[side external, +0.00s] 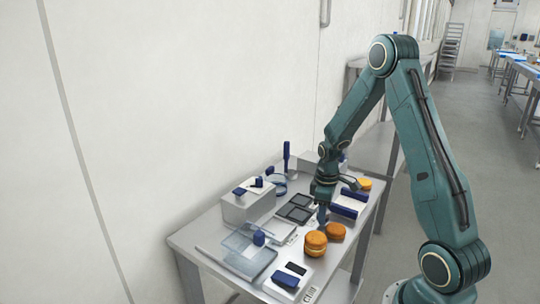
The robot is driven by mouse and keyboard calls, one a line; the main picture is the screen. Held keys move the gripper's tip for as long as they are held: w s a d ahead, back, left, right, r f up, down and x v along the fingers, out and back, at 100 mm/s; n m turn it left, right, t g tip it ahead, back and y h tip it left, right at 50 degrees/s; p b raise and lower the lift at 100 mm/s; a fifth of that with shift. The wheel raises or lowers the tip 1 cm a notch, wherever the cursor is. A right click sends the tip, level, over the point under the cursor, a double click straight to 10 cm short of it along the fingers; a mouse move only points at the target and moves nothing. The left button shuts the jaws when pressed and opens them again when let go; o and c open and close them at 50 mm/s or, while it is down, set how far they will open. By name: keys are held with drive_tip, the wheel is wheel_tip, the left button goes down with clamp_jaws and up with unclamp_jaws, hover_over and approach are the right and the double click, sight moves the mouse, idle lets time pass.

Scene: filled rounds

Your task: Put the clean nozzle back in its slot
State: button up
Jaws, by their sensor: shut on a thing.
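My gripper (322,203) points down over the right half of the table and is shut on a small dark blue piece (322,214). The piece looks like the nozzle, but it is too small here to be sure. It hangs just behind the orange-brown rounds. I cannot tell whether its lower end touches anything. A dark framed tray (298,214) lies just left of my gripper. I cannot make out which spot is the nozzle's slot.
A grey block (246,207) with blue parts on top stands left. A clear open box (250,263) is front left. Blue items (343,211) lie right. A tall blue handle (287,155) rises behind.

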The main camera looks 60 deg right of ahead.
wheel_tip(320, 180, up, 19)
drive_tip(key=shift+r, duration=0.15)
idle(0.5)
idle(0.5)
drive_tip(key=shift+w, duration=4)
drive_tip(key=f, duration=1.5)
drive_tip(key=shift+a, duration=0.25)
drive_tip(key=shift+f, duration=0.1)
drive_tip(key=shift+f, duration=2)
drive_tip(key=shift+f, duration=0.1)
drive_tip(key=o, duration=1.1)
